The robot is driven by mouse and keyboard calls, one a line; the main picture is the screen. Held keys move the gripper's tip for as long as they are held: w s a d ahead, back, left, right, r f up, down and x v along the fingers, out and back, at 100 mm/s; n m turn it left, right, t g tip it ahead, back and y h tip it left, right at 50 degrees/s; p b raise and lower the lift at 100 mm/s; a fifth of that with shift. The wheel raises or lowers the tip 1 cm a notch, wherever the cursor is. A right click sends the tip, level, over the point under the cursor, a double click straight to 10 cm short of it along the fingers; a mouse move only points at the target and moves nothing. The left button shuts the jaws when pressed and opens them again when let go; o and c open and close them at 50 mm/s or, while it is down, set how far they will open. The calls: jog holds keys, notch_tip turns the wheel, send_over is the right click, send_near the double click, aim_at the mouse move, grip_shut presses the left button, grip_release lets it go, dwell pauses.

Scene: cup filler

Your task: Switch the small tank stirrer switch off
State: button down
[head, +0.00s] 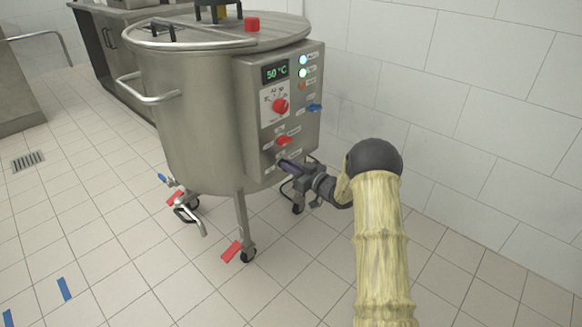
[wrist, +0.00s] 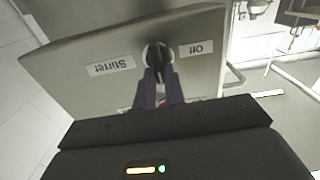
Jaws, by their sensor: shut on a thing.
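The small tank (head: 195,110) is a steel vessel on wheeled legs with a control box (head: 300,130) on its right side. In the wrist view, the stirrer switch (wrist: 157,52) is a dark round knob on a grey panel. A label reading "Stirrer" (wrist: 111,65) is upside down beside it. A shorter label (wrist: 195,48) on the other side seems to read "Off". My gripper (wrist: 160,75) is shut on the switch, a finger on each side. In the head view, my gripper (head: 286,165) reaches the box's lower front; its fingers hide most of the switch there.
The box also carries a green display (head: 275,72) reading 50 °C, a red dial (head: 280,105), a red switch (head: 284,140) just above my gripper and a blue switch (head: 315,107). A tiled wall (head: 460,120) stands to the right.

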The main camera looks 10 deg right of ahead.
jog(key=shift+n, duration=0.4)
jog(key=n, duration=0.2)
jog(key=n+b, duration=0.1)
jog(key=n, duration=0.2)
jog(key=n+b, duration=0.1)
jog(key=n, duration=0.2)
jog(key=shift+s+a+f, duration=0.3)
jog(key=shift+a+f, duration=0.05)
jog(key=shift+f, duration=0.05)
jog(key=n+b, duration=0.2)
jog(key=n, duration=0.2)
jog(key=shift+a+f+n+b, duration=0.1)
jog(key=shift+f+n+b, duration=0.2)
jog(key=shift+b, duration=0.1)
jog(key=n+b, duration=0.2)
jog(key=n, duration=0.2)
jog(key=shift+s+f+b, duration=0.1)
jog(key=shift+b, duration=0.3)
jog(key=shift+n, duration=0.3)
jog(key=c, duration=1.5)
grip_release()
